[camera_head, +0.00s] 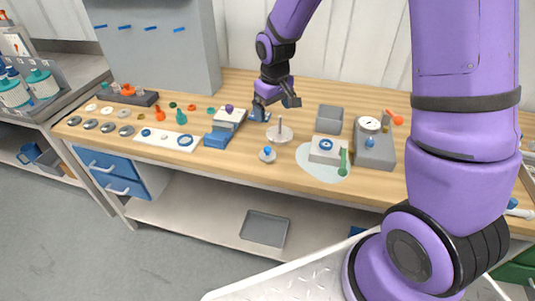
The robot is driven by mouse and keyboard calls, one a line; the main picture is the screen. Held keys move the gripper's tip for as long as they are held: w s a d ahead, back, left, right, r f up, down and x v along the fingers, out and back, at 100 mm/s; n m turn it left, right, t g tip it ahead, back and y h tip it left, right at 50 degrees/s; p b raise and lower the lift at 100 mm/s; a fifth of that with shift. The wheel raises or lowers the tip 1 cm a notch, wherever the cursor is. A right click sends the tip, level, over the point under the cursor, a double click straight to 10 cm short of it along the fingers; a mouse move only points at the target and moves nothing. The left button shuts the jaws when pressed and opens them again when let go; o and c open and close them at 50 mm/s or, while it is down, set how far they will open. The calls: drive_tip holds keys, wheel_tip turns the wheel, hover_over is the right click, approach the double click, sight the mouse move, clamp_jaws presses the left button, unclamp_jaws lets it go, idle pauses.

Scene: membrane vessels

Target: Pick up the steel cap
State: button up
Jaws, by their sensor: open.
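My gripper (275,107) hangs over the middle of the wooden bench, its fingers apart and pointing down. Just below it is a pale metal disc with an upright stem (280,131). The gripper looks empty; whether a finger touches the stem is too small to tell. A smaller round metal piece with a blue knob (267,154) lies nearer the front edge. Several flat grey metal discs, one of them this one (107,127), lie in a row at the left. I cannot tell for sure which of these is the steel cap.
A grey open box (329,119), a white block with a blue ring (325,148) and a gauge unit (373,150) stand to the right. A white strip (150,138) with rings lies left. A tall grey panel (160,60) rises behind.

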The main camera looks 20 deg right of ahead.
hover_over(267, 148)
drive_tip(key=shift+n+g, duration=0.3)
drive_tip(key=shift+g, duration=0.1)
wheel_tip(267, 148, down, 7)
drive_tip(key=shift+w+f, duration=0.15)
drive_tip(key=shift+f, duration=0.05)
drive_tip(key=shift+d+f, duration=0.1)
drive_tip(key=shift+f, duration=5.4)
drive_tip(key=c, duration=1.1)
